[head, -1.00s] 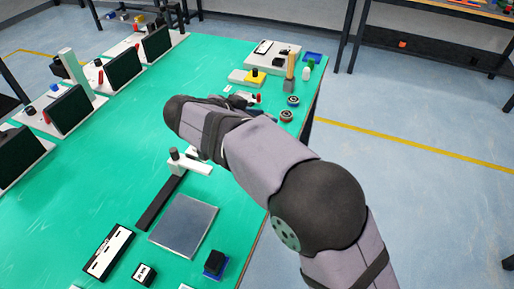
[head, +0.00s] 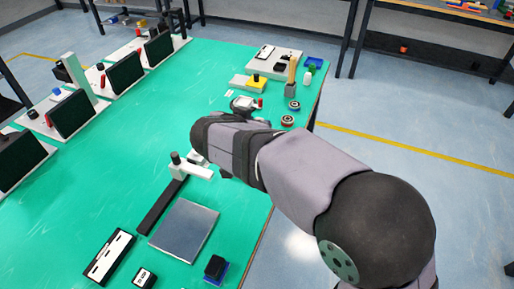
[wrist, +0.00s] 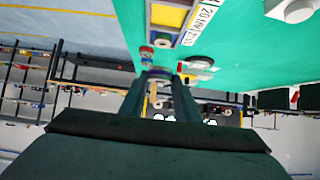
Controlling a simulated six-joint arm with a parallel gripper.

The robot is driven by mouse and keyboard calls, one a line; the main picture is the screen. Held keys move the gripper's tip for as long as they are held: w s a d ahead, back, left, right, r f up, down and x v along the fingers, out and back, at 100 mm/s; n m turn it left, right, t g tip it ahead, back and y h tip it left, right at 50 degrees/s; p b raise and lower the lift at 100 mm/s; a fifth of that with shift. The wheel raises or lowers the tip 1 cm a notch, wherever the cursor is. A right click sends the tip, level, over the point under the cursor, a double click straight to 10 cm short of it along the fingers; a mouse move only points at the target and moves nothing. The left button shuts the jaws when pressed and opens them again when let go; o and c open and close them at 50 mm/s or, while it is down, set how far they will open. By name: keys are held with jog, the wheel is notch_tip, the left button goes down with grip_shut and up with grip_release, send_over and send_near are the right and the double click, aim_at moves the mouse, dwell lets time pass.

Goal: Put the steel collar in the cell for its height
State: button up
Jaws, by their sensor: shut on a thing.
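In the wrist view my gripper (wrist: 160,78) has its two dark fingers closed around a small grey-purple ring (wrist: 158,72), which appears to be the steel collar. The fingers hide part of it. A tray with coloured cells (wrist: 168,14) lies on the green bench near the top of the wrist view, beyond the fingertips. A white label strip with black print (wrist: 203,18) runs along its side; I cannot read it surely. In the head view my arm hides the gripper, the collar and the tray.
Two dark rings (head: 287,121) lie at the right bench edge. A grey plate (head: 185,230), a black bar with a white stand (head: 190,170) and a black knob on a blue base (head: 215,267) are nearer. Black-panelled stations (head: 70,110) line the left. The bench's left middle is clear.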

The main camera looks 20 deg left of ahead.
jog(key=shift+f, duration=4.2)
jog(key=shift+f+b, duration=0.6)
jog(key=shift+b, duration=0.55)
jog(key=o, duration=1.2)
jog(key=shift+c, duration=0.2)
jog(key=shift+r+p, duration=0.2)
jog(key=shift+p, duration=0.15)
